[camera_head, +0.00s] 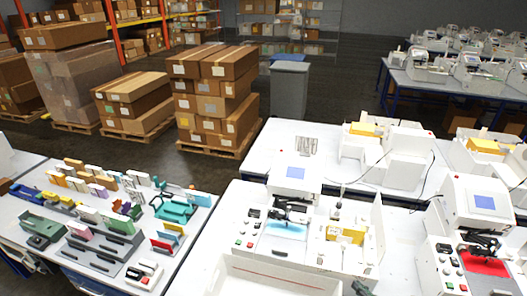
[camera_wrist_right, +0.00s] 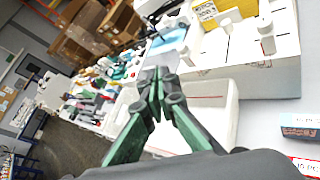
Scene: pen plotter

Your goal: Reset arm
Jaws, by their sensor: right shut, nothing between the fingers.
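A white pen plotter (camera_head: 288,228) with a small screen, dark pen mechanism and blue-lit bed stands on the white table in the head view. A white case with a yellow block (camera_head: 346,235) inside stands directly right of it. My right gripper (camera_wrist_right: 160,78) has green fingers that meet at the tips, with nothing between them. In the right wrist view it is over an open white box (camera_wrist_right: 190,115), in front of the white machines. In the head view only a dark bit of it (camera_head: 361,288) shows at the bottom edge. My left gripper is not clearly visible.
A side table (camera_head: 185,245) at the left holds many coloured parts and holders. The open white box (camera_head: 275,278) lies at the table's front. Another plotter with a red bed (camera_head: 484,263) stands at the right. Stacked cartons (camera_head: 215,95) and a grey bin (camera_head: 289,90) are behind.

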